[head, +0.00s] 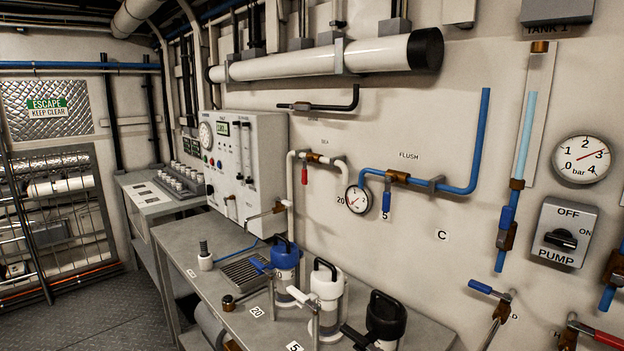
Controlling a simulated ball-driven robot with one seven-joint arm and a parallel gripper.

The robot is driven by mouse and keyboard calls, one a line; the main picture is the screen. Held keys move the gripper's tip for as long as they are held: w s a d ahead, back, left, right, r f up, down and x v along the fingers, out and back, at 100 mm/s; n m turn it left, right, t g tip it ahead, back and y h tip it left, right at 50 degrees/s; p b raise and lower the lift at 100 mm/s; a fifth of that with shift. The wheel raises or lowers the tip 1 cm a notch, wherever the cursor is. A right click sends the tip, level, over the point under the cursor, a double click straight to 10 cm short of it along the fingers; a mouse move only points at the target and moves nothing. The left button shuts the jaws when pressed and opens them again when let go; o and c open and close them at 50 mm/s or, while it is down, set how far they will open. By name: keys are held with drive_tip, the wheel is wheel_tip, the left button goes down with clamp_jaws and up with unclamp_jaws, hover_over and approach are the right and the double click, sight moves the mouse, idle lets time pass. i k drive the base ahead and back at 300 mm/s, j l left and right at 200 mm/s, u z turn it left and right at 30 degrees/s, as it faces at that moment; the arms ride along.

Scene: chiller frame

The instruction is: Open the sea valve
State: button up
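The sea valve (314,158) is a small brass valve on a white pipe, under a wall label that seems to read SEA. Its red lever (304,175) hangs straight down, across the short horizontal pipe run. The white pipe (291,195) bends down to the left of the valve, and another bend goes down on its right toward a round gauge (358,199). My gripper is not in view, and nothing touches the lever.
A blue FLUSH pipe (455,189) carries a similar valve with a blue lever (386,201) to the right. Below, filter housings with blue (285,252), white (326,282) and black (386,315) tops stand on the grey bench (225,280). A control box (247,160) stands left.

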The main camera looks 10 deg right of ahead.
sight(304, 160)
drive_tip(key=i+j, duration=0.5)
drive_tip(key=j, duration=0.2)
drive_tip(key=i+j+z, duration=0.1)
drive_tip(key=i+j, duration=0.4)
drive_tip(key=j, duration=0.25)
